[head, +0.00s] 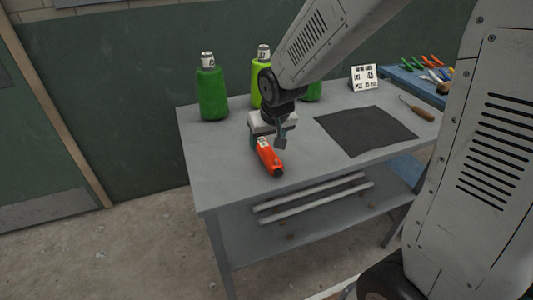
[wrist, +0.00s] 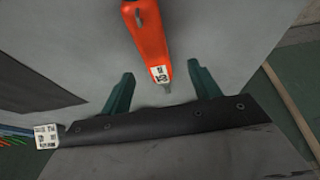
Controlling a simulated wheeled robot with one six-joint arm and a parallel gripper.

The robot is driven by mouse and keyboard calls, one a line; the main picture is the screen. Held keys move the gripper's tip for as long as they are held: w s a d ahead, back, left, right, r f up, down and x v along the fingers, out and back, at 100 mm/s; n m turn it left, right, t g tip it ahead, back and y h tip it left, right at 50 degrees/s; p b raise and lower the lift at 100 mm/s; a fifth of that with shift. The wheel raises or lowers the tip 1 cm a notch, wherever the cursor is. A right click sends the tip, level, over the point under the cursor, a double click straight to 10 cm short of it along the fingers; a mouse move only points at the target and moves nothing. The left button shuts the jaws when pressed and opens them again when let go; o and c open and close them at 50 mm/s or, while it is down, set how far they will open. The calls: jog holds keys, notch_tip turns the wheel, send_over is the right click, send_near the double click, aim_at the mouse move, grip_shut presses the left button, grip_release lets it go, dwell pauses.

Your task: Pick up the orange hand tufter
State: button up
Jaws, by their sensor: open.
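The orange hand tufter (head: 268,156) lies on the grey table near its front edge in the head view. In the wrist view the tufter (wrist: 148,40) reaches in from the top edge, with a small white label near its narrow end. That narrow end points between the two green fingers of my gripper (wrist: 160,90). My gripper (head: 266,138) is open and empty, over the tufter's rear part in the head view. The wrist view shows a gap on both sides of the tufter. Its far end is cut off in the wrist view.
Green bottles (head: 212,92) and a lime one (head: 258,84) stand at the table's back. The table's left front is clear.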

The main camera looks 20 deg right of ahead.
aim_at(266, 148)
jog(key=x, duration=0.6)
jog(key=shift+d+f, duration=0.1)
jog(key=shift+d, duration=0.2)
jog(key=c, duration=1.2)
jog(key=shift+c, duration=0.2)
jog(key=shift+r, duration=0.2)
